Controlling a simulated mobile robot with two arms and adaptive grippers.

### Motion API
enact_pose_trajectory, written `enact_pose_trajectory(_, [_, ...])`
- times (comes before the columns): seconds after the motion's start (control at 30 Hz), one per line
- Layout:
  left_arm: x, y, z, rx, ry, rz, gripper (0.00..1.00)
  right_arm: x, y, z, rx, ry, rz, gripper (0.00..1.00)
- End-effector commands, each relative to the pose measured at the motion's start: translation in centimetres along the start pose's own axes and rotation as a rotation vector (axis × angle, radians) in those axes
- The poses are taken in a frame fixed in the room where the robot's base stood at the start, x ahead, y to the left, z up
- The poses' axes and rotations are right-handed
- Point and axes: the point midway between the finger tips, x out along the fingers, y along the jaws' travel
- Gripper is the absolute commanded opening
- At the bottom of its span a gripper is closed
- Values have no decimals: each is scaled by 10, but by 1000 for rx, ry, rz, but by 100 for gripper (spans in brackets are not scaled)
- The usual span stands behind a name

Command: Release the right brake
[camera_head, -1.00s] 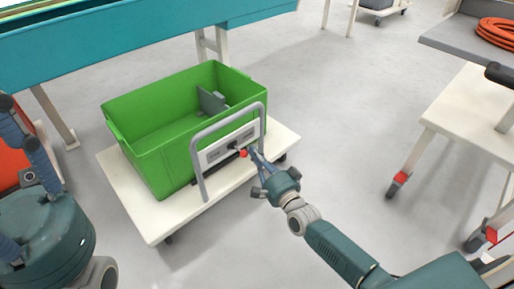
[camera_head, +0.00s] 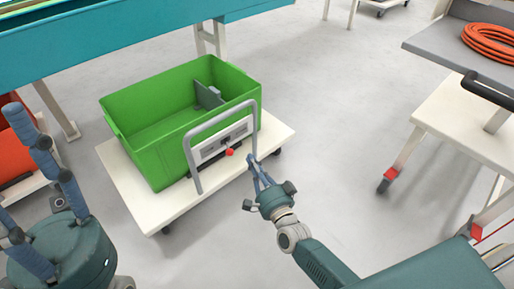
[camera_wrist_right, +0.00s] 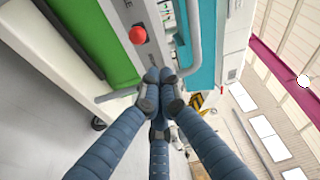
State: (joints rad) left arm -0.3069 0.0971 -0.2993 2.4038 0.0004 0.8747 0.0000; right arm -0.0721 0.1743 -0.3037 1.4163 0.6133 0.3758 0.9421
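A flat cart (camera_head: 150,215) carries a green crate (camera_head: 130,135) and a grey tubular handle (camera_head: 190,160). A light panel (camera_head: 208,150) sits inside the handle. A short lever with a red knob (camera_head: 229,152) sticks out of the panel and points mostly down. The knob also shows in the right wrist view (camera_wrist_right: 137,35). My right gripper (camera_head: 257,166) is just right of the handle, apart from the knob. Its fingertips (camera_wrist_right: 158,76) are together with nothing between them. My left gripper (camera_head: 22,165) is at the left edge with its fingers spread, empty.
A teal table (camera_head: 130,40) stands behind the cart. A white wheeled cart (camera_head: 465,125) with a grey tray (camera_head: 450,45) and orange cable (camera_head: 490,42) stands at right. An orange crate (camera_head: 15,150) is at left. The floor between the carts is clear.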

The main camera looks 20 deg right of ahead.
Motion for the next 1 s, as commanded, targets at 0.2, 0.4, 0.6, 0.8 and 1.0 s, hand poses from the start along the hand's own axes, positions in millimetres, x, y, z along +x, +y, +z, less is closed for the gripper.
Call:
enact_pose_trajectory(0.2, [2, 0, -2, -3, -19, -9, 44, -26, -4, 18, -1, 1, 1, 0])
enact_pose_trajectory(0.4, [2, 0, -2, -3, -22, -10, 44, -32, -4, 24, -2, 1, -1, 0])
enact_pose_trajectory(0.6, [1, 0, -2, -3, -22, -10, 44, -32, -4, 24, -2, 1, -1, 0])
enact_pose_trajectory(0.8, [1, 0, -2, -4, -22, -10, 44, -32, -4, 24, -2, 1, 0, 0])
enact_pose_trajectory(1.0, [2, 0, -3, -3, -19, -10, 44, -31, -21, 23, -33, 8, -39, 0])
